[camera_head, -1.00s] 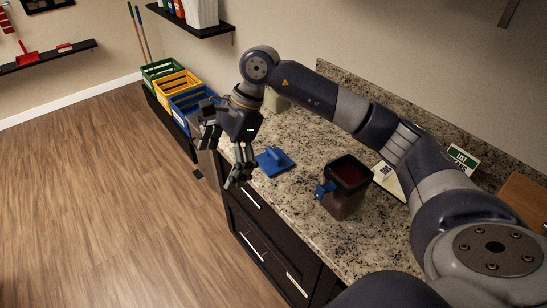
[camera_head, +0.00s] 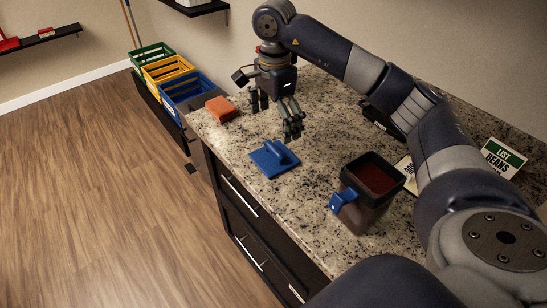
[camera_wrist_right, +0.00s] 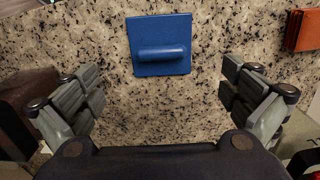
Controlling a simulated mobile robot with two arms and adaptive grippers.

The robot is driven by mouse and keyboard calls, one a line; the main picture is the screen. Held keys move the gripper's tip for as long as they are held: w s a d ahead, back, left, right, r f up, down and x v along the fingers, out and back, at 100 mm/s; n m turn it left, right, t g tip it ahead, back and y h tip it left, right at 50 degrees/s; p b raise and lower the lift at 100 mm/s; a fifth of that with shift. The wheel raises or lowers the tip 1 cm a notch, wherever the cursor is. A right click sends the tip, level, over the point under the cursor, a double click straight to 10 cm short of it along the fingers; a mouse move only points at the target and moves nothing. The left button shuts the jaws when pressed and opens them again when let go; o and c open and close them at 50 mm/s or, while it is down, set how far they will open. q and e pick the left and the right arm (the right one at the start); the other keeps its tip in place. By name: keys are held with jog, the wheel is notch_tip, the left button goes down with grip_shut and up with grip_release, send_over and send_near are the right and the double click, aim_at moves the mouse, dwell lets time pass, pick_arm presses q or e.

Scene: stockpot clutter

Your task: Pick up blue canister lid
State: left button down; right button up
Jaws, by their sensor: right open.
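The blue canister lid (camera_head: 274,158) is a flat square with a raised bar handle, lying on the granite counter near its front edge. It also shows in the right wrist view (camera_wrist_right: 161,45), flat on the counter, ahead of and between the fingers. My right gripper (camera_head: 276,117) is open and empty, above the counter just behind the lid and not touching it. In the right wrist view its fingers (camera_wrist_right: 160,98) are spread wide. A canister with dark red contents and a blue latch (camera_head: 367,190) stands open to the right of the lid. My left gripper is not in view.
An orange block (camera_head: 221,109) lies at the counter's left end and shows in the right wrist view (camera_wrist_right: 302,30). Green, yellow and blue crates (camera_head: 190,91) sit beyond the counter's left end.

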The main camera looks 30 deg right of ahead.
aim_at(274, 147)
jog(key=f, duration=0.4)
jog(key=shift+s+a+p, duration=0.1)
jog(key=shift+s+p, duration=0.15)
jog(key=shift+p, duration=0.15)
jog(key=f, duration=0.1)
jog(key=f+p, duration=0.1)
jog(key=f, duration=0.1)
jog(key=f+p, duration=0.1)
jog(key=f, duration=0.1)
jog(key=shift+w+f, duration=0.1)
jog(key=shift+w, duration=0.15)
jog(key=shift+f, duration=0.25)
jog(key=c, duration=1.4)
